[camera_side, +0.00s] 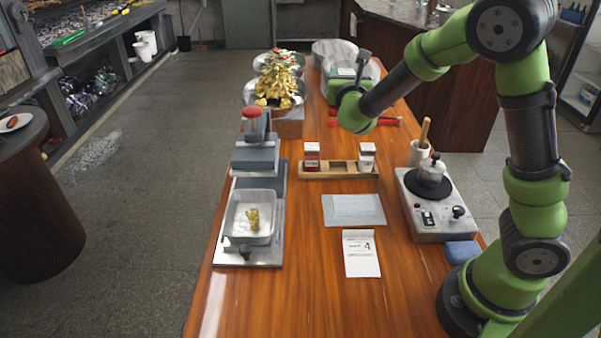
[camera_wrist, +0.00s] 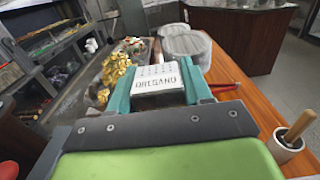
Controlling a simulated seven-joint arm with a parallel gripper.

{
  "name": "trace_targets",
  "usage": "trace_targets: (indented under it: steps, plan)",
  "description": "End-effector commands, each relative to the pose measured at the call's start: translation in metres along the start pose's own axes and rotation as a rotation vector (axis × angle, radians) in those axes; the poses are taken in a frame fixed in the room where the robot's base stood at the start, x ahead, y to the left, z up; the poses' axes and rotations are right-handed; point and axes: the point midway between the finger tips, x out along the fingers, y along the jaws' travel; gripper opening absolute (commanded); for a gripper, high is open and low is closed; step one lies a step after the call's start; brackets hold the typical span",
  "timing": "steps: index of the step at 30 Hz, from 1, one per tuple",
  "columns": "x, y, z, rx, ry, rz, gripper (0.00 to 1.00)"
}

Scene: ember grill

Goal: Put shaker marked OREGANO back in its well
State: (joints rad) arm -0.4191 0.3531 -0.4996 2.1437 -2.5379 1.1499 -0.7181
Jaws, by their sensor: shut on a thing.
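The OREGANO shaker (camera_wrist: 157,83) has a white top with holes and dark lettering. In the wrist view it sits between the teal fingers of my gripper (camera_wrist: 160,74), which is shut on it. Its lower part is hidden. In the side view my gripper (camera_side: 345,86) is above the far part of the counter, beyond the rack, and the shaker is mostly hidden there. The wooden rack (camera_side: 340,176) has a shaker in its left end (camera_side: 312,158) and another in its right end (camera_side: 367,158). The wells between them are empty. Their labels are too small to read.
A scale with a tray (camera_side: 250,220) and a red-knobbed press (camera_side: 254,125) stand left. A gold pile (camera_side: 280,85) is behind. A grey mat (camera_side: 353,210) lies before the rack.

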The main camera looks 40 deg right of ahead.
Motion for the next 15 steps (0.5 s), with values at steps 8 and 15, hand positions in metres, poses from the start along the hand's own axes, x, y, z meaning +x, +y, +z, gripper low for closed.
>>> trace_targets:
  steps: [8, 15]
  plan:
    - [0.000, 0.000, -0.064, -0.007, 0.003, 0.001, 0.27]
    - [0.000, 0.000, -0.108, -0.002, 0.000, 0.001, 0.27]
